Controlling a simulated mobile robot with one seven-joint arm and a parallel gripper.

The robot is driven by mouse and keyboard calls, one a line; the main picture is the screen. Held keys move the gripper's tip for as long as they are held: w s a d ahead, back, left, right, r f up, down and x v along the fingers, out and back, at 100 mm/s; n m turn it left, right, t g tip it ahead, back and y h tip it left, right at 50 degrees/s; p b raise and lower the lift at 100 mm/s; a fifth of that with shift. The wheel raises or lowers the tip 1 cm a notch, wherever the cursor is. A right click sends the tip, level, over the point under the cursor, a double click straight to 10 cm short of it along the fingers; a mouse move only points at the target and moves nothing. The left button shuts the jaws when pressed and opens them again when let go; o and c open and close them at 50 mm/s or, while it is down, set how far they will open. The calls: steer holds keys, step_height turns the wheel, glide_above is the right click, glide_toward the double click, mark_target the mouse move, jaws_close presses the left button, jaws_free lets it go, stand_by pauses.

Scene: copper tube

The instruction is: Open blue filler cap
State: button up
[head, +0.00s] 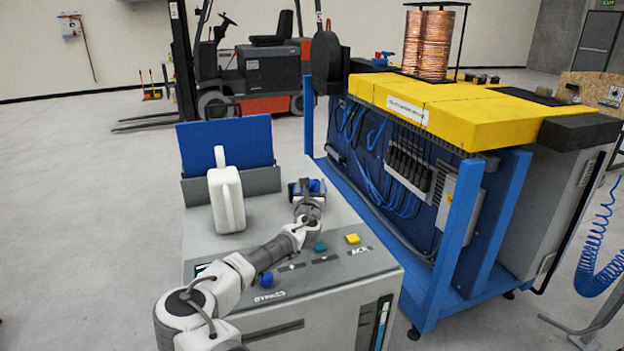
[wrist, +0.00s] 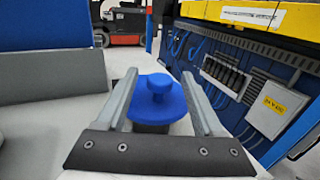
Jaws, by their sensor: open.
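The blue filler cap (wrist: 159,95) is a round lid with a knob on top, seen in the wrist view on a dark neck. It lies between the two fingers of my gripper (wrist: 162,92), which are open on either side of it. I cannot tell whether the fingers touch it. In the head view my gripper (head: 307,188) is at the top back of the grey machine (head: 340,268), and a bit of the blue cap (head: 314,186) shows there, mostly hidden by the gripper.
A white jug (head: 227,205) stands left of my gripper on the grey machine, before an upright blue panel (head: 222,143). A blue-framed machine with a yellow top (head: 480,118) stands close on the right. A forklift (head: 255,70) is behind. Floor at left is clear.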

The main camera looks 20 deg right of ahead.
steer(key=shift+x, duration=2.05)
jaws_close()
